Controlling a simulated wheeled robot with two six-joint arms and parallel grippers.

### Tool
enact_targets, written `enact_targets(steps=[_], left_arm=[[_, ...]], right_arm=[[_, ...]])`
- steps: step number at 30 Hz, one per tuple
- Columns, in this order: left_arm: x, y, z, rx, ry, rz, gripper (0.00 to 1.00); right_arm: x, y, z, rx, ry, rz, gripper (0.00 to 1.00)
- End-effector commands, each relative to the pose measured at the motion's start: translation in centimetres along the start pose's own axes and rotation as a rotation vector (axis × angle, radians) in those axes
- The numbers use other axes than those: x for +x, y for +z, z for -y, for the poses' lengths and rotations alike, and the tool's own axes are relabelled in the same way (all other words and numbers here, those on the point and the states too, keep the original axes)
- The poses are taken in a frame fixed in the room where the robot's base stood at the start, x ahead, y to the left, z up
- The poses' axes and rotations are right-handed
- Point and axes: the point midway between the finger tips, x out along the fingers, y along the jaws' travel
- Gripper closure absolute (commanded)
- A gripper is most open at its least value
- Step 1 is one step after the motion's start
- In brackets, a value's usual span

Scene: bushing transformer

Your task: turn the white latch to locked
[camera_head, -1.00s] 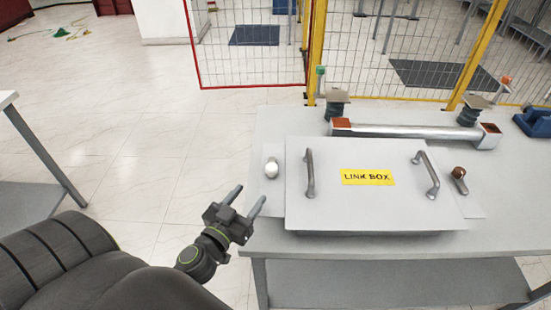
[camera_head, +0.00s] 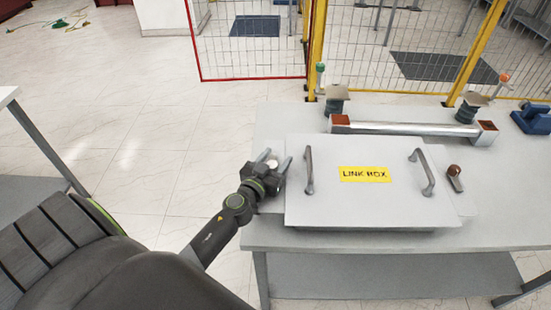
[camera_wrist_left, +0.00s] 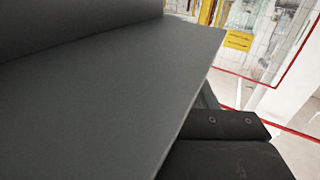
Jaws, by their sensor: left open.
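The white latch (camera_head: 272,163) is a small white knob at the left side of the grey link box (camera_head: 350,205). It is partly hidden by my left gripper (camera_head: 276,157). The gripper is open, with one finger on each side of the latch as the head view shows it. I cannot tell whether a finger touches it or which way the latch is turned. In the left wrist view, large dark grey surfaces fill most of the picture and the latch is not seen. My right gripper is not in view.
The box lid has two grey handles (camera_head: 309,171) and a yellow label (camera_head: 364,174). A brown knob (camera_head: 454,169) is at its right side. A metal bar (camera_head: 405,129) lies behind it on the table (camera_head: 285,120). A fence (camera_head: 420,50) stands behind the table.

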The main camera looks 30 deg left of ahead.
Motion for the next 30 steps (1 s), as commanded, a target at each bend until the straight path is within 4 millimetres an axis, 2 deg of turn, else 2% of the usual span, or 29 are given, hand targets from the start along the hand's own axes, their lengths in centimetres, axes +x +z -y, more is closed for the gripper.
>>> enact_targets(steps=[6, 17, 24, 30], left_arm=[[0.04, -0.01, 0.01, 0.0, 0.0, 0.0, 0.47], [0.01, -0.02, 0.0, 0.0, 0.0, 0.0, 0.92], [0.03, 0.04, -0.01, 0.0, 0.021, 0.002, 0.92], [0.03, 0.07, -0.15, 0.002, 0.108, 0.004, 0.92]], right_arm=[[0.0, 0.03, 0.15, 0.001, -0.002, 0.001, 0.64], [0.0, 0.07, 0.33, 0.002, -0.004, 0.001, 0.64], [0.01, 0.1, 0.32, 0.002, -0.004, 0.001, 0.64], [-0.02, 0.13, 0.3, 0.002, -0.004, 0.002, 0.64]])
